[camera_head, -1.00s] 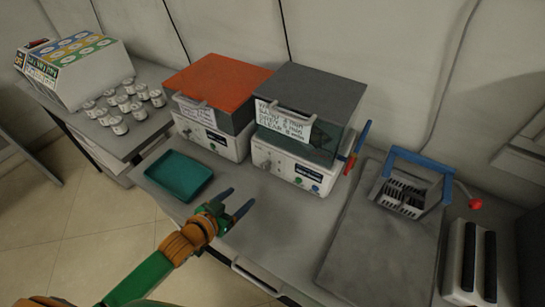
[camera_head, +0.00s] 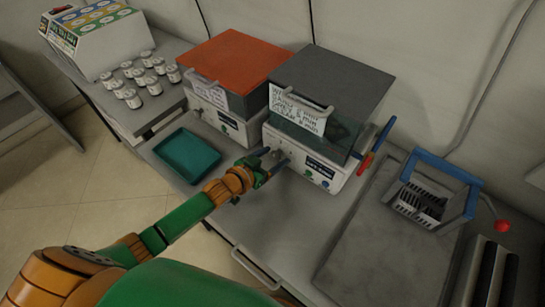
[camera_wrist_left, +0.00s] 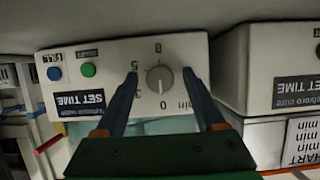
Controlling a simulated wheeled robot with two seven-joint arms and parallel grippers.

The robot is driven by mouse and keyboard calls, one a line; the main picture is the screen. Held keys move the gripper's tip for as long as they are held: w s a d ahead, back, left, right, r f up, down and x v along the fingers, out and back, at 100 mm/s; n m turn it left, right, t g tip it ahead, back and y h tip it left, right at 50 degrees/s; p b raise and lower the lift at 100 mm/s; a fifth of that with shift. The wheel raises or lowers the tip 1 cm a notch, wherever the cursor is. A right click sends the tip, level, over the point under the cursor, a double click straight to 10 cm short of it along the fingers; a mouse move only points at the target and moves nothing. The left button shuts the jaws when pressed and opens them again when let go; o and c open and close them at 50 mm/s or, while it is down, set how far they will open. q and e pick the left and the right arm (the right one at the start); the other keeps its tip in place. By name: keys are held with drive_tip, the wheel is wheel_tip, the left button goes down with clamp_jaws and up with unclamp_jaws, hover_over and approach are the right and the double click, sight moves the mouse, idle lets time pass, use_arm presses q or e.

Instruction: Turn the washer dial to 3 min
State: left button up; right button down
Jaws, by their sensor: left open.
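The machine with the grey lid (camera_head: 333,80) stands at the middle of the bench, and my left gripper (camera_head: 272,158) is at the left part of its front panel. In the left wrist view the panel is upside down, with a round grey dial (camera_wrist_left: 159,79) ringed by 0, 3, 5 and 8. The fingers of my left gripper (camera_wrist_left: 160,74) are open, one on each side of the dial. I cannot tell whether they touch it. The dial's ridge looks roughly vertical, in line with the 0; its exact pointing end is unclear. My right gripper is out of view.
An orange-lidded machine (camera_head: 237,60) stands close on the left. A teal tray (camera_head: 187,156) lies on the bench before it. Several small jars (camera_head: 133,98) stand further left. The panel has green (camera_wrist_left: 88,70) and blue (camera_wrist_left: 54,73) buttons.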

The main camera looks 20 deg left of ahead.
use_arm(q)
drive_tip(key=shift+s, duration=0.1)
clamp_jaws()
drive_tip(key=shift+r, duration=0.1)
drive_tip(key=shift+m+y+p, duration=0.35)
drive_tip(key=shift+m+y, duration=0.15)
drive_tip(key=shift+m, duration=0.3)
drive_tip(key=shift+d+m+t+y, duration=0.1)
drive_tip(key=shift+m+t+y, duration=0.3)
drive_tip(key=shift+m+y, duration=0.15)
drive_tip(key=shift+s+f+m+t+y+b, duration=0.1)
drive_tip(key=shift+f+m+t+y+b, duration=0.2)
drive_tip(key=shift+m+b, duration=0.6)
drive_tip(key=shift+d+m+t+y+b, duration=0.1)
drive_tip(key=shift+m+t+y+b, duration=0.5)
drive_tip(key=shift+m+b, duration=0.55)
drive_tip(key=shift+r+m+y+b, duration=0.1)
drive_tip(key=shift+m+y+b, duration=0.25)
drive_tip(key=shift+m+b, duration=0.35)
